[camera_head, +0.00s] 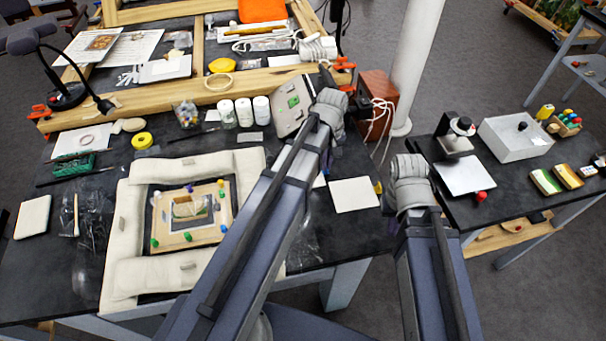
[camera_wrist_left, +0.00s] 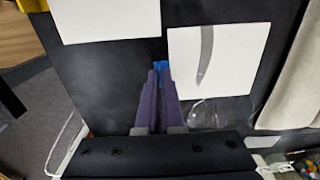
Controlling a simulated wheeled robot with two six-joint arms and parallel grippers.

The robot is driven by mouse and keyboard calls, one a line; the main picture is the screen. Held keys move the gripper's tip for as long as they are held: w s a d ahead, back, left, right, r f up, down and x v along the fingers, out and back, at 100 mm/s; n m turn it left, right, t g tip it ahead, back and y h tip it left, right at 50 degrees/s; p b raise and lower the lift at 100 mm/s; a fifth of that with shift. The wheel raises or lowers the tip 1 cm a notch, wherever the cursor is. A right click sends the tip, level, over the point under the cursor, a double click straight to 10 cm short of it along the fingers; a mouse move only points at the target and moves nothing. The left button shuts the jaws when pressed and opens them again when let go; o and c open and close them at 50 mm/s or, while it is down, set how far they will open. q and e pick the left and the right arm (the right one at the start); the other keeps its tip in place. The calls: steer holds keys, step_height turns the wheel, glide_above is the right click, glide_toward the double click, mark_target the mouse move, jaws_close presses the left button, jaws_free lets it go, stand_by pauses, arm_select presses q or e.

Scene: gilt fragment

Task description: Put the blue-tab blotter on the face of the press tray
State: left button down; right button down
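The blue-tab blotter (camera_wrist_left: 240,65) is a white square in the left wrist view, its blue tab (camera_wrist_left: 161,67) at its left edge. In the head view only a sliver (camera_head: 319,181) shows beside my left arm. My left gripper (camera_wrist_left: 160,73) has its fingers nearly together, closed on the blue tab. I cannot tell whether the blotter is off the table. A wooden tray with coloured pegs (camera_head: 170,240), probably the press tray, lies inside a cream padded frame (camera_head: 127,225) and holds a gilt piece. My right gripper (camera_head: 410,190) is above the gap between tables; its fingers are hidden.
A yellow-tab white square (camera_head: 353,195) lies right of the blotter. A grey-white device (camera_head: 293,105), white jars (camera_head: 244,112) and a yellow tape roll (camera_head: 142,140) stand behind. A right-hand table holds a white box (camera_head: 515,140) and a black-posted instrument (camera_head: 457,137).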

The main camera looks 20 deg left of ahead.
stand_by(0.5)
